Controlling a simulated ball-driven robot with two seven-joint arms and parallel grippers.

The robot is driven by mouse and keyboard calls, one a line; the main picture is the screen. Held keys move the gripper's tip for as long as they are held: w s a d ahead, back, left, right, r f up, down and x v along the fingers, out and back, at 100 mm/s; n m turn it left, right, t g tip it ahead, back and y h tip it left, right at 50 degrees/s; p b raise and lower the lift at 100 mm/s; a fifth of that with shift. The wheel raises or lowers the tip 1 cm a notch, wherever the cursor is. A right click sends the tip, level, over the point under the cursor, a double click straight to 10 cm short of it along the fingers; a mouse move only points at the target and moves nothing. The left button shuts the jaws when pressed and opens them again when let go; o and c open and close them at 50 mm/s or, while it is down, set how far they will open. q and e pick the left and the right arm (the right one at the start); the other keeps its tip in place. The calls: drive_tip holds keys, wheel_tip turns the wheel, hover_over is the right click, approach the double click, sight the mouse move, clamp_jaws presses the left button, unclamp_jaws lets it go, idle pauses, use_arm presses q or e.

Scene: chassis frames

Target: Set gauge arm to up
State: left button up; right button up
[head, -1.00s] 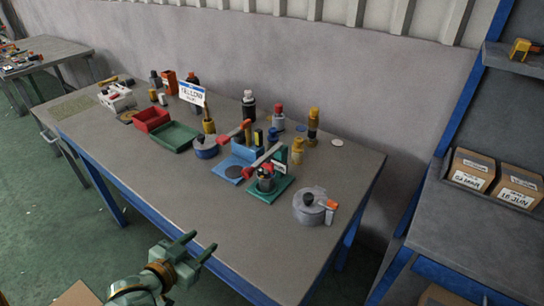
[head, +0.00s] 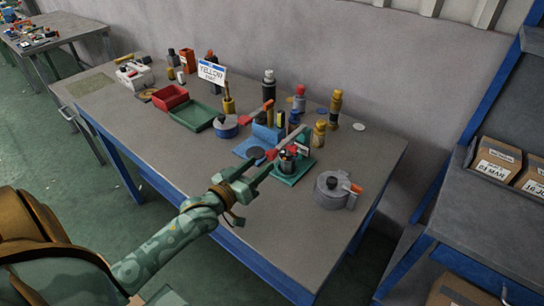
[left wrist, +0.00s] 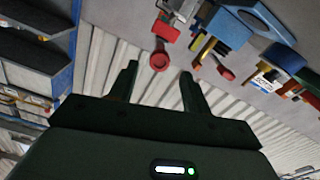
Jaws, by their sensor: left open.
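A green-based stand (head: 288,178) at the table's front carries a long grey arm with a red tip (head: 271,155), raised at a slant. Behind it, a blue stand (head: 246,149) has another arm with a red handle (head: 268,105). I cannot tell which is the gauge. My left gripper (head: 258,174) is open and empty just left of the green stand, close to the red tip. In the left wrist view, a round red knob (left wrist: 159,61) appears between the open fingertips (left wrist: 158,72), apparently untouched. A second red handle (left wrist: 224,71) shows to its right. My right gripper is not in view.
A grey round pot (head: 333,190) with an orange handle stands right of the green stand. Several bottles (head: 335,103) stand behind. The table's front is clear.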

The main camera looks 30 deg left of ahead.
sight(269, 157)
use_arm(q)
drive_tip(key=w, duration=0.4)
drive_tip(key=w+b, duration=0.1)
drive_tip(key=w, duration=0.1)
drive_tip(key=shift+w+d, duration=0.15)
drive_tip(key=shift+d, duration=0.1)
